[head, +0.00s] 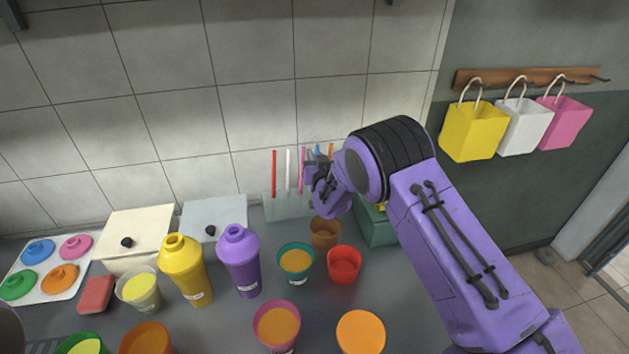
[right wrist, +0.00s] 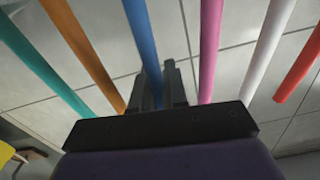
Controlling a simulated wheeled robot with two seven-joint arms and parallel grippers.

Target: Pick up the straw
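Several coloured straws stand upright in a clear holder (head: 287,208) against the wall: a red straw (head: 274,172), a white straw (head: 288,168), a pink straw (head: 303,157), a blue straw (head: 317,150) and an orange straw (head: 331,150). My right gripper (head: 318,178) is at the right part of this row and hides the lower straws there. In the right wrist view, its fingers (right wrist: 162,85) are close together at the blue straw (right wrist: 143,40); whether they press on it is unclear. The pink straw (right wrist: 209,50) and orange straw (right wrist: 83,50) stand either side. My left gripper is out of view.
A brown cup (head: 325,232), a red cup (head: 344,265) and a teal cup (head: 296,262) stand below the gripper. Yellow (head: 187,270) and purple (head: 239,262) shakers stand left. A green box (head: 377,228) is beside my right arm. Bags hang right.

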